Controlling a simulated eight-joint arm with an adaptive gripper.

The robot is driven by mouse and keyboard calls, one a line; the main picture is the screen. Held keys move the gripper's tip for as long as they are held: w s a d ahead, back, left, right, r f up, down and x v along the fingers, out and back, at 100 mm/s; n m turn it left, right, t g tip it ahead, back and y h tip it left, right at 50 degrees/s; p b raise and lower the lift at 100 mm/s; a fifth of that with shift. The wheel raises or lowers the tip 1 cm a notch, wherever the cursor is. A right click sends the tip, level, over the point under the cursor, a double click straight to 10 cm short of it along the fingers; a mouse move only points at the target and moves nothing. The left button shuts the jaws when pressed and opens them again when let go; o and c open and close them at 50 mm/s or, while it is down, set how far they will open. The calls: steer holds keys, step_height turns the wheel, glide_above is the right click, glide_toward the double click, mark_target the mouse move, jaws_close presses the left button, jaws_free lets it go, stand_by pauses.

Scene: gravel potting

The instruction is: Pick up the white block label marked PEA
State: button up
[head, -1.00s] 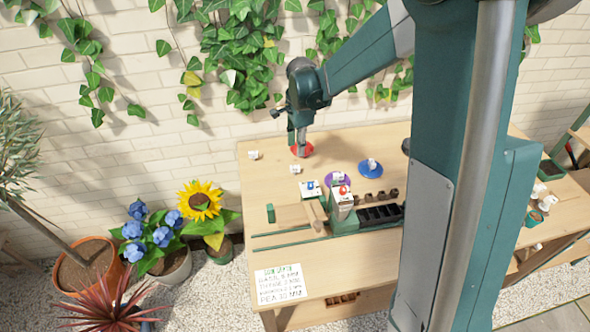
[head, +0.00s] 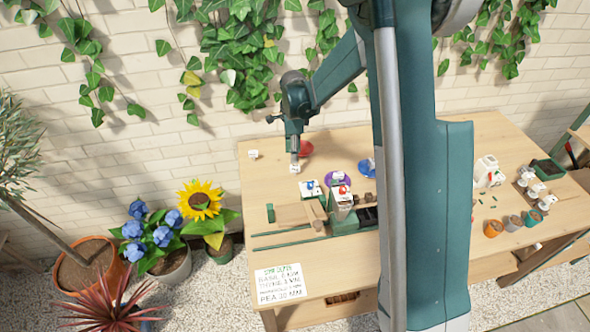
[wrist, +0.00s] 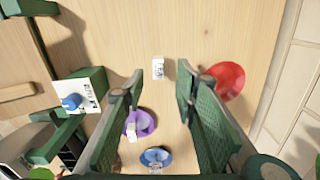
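A small white block label (wrist: 158,69) with dark marks stands on the bare table. Its lettering is too small to read as PEA. In the head view the block (head: 294,169) is just below my gripper (head: 295,157). In the wrist view my gripper (wrist: 160,84) is open, its two green fingers spread wide, with the block ahead between the fingertips and nothing held. Another white block (head: 253,154) stands at the table's back left. A white block (wrist: 131,131) is on the purple disc (wrist: 148,121), and one (wrist: 154,165) is on the blue disc (wrist: 146,155).
A red disc (wrist: 229,82) lies right of my fingers in the wrist view. Pots (head: 493,228) stand at the right.

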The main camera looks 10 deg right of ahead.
mark_target(293, 166)
steer(key=shift+f, duration=1.3)
steer(key=shift+s+a+f+b, duration=0.15)
steer(key=shift+f+b, duration=0.15)
steer(key=shift+f, duration=2.3)
steer(key=c, duration=0.8)
